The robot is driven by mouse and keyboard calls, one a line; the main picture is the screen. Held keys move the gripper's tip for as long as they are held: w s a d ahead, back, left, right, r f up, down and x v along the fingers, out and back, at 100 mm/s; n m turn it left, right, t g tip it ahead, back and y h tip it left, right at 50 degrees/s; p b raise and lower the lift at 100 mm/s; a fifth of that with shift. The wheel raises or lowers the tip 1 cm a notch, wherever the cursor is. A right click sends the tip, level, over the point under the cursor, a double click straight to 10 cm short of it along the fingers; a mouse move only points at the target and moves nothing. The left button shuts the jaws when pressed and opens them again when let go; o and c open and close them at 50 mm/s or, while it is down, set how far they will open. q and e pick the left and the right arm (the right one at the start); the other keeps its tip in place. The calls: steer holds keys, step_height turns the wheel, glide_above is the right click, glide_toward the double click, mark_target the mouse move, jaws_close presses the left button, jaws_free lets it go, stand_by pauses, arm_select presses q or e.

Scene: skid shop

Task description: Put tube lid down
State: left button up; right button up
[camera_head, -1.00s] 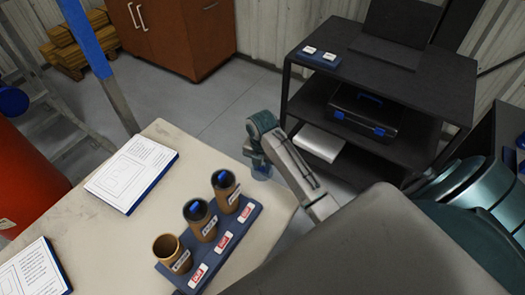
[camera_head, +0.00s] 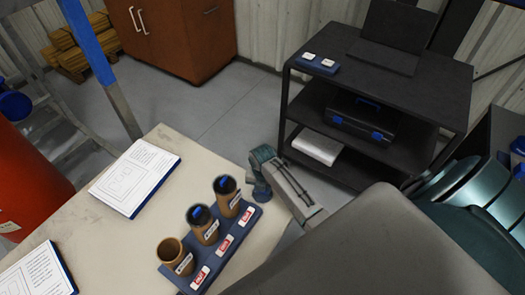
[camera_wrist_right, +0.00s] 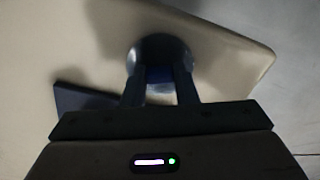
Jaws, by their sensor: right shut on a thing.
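My right gripper (camera_wrist_right: 159,88) is shut on the tube lid (camera_wrist_right: 158,54), a round dark lid with a blue grip, in the right wrist view. In the head view this gripper (camera_head: 261,190) is low over the table's right corner, just right of the rack; its fingertips and the lid are hard to make out. A navy rack (camera_head: 257,217) holds three brown tubes. The left tube (camera_head: 174,255) is open. The middle tube (camera_head: 203,226) and the right tube (camera_head: 228,198) wear dark lids with blue grips. The left gripper is not in view.
The beige table (camera_head: 120,238) carries a white sheet on a blue board (camera_head: 136,176) and another (camera_head: 37,275). Red-and-white labels lie along the rack's front. A black shelf cart (camera_head: 385,80) stands beyond the table. The table is clear between the boards and rack.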

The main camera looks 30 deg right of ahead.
steer(key=shift+f, duration=0.1)
steer(key=o, duration=0.9)
steer(key=shift+o, duration=0.2)
step_height(320, 180, up, 12)
steer(key=b, duration=0.2)
